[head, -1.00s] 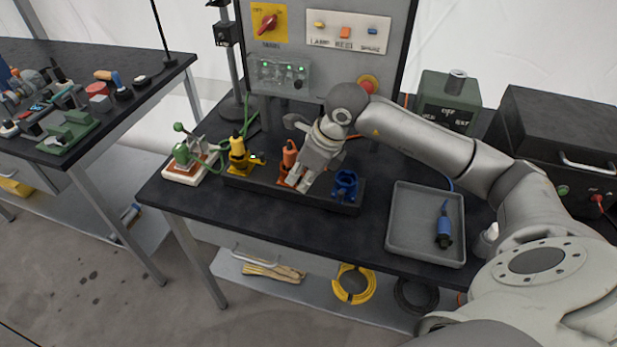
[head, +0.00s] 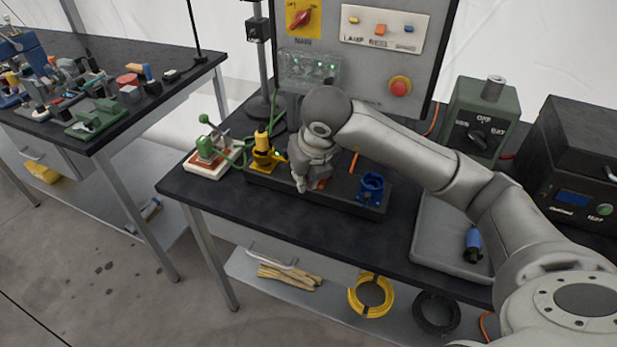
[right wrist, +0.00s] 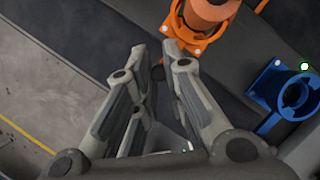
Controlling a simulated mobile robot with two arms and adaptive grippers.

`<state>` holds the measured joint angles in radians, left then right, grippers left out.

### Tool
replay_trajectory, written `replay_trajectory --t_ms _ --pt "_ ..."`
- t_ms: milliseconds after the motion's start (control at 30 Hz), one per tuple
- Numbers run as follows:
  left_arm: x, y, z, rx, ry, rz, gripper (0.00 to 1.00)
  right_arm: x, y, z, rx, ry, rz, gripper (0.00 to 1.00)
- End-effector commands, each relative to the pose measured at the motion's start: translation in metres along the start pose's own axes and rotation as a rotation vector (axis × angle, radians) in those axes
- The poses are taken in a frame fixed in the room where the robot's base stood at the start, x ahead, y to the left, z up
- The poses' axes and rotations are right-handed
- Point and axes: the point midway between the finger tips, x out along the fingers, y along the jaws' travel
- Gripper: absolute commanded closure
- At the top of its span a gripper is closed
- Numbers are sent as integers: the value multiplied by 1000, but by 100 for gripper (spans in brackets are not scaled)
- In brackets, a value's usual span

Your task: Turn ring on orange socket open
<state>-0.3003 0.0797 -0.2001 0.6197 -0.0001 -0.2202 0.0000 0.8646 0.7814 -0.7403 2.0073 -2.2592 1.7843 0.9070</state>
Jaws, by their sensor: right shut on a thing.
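The orange socket (right wrist: 204,44), with an orange plug (right wrist: 208,10) standing in it, is at the top of the right wrist view. In the head view my right gripper (head: 312,184) covers most of it. How far the ring is turned cannot be told. My left gripper is not in view.
The yellow plug (head: 262,151) stands left of my gripper and the empty blue socket (head: 371,188) right of it, on the black strip. A grey tray (head: 432,225) holds a blue plug (head: 473,243). The control panel (head: 375,65) rises behind.

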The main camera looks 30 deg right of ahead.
Motion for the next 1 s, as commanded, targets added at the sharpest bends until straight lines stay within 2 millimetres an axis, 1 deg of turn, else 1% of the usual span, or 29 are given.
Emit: replay_trajectory --t_ms 500,533,667,700,1000 --pt "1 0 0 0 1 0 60 -1 1 4 20 -8 -5 100" --pt "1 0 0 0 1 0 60 -1 1 4 20 -9 -5 85" --pt "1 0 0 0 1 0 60 -1 1 3 19 -7 -5 68" --pt "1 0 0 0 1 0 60 -1 1 3 18 -6 -5 66" --pt "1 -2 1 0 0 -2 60 -1 1 2 17 -3 -6 66"
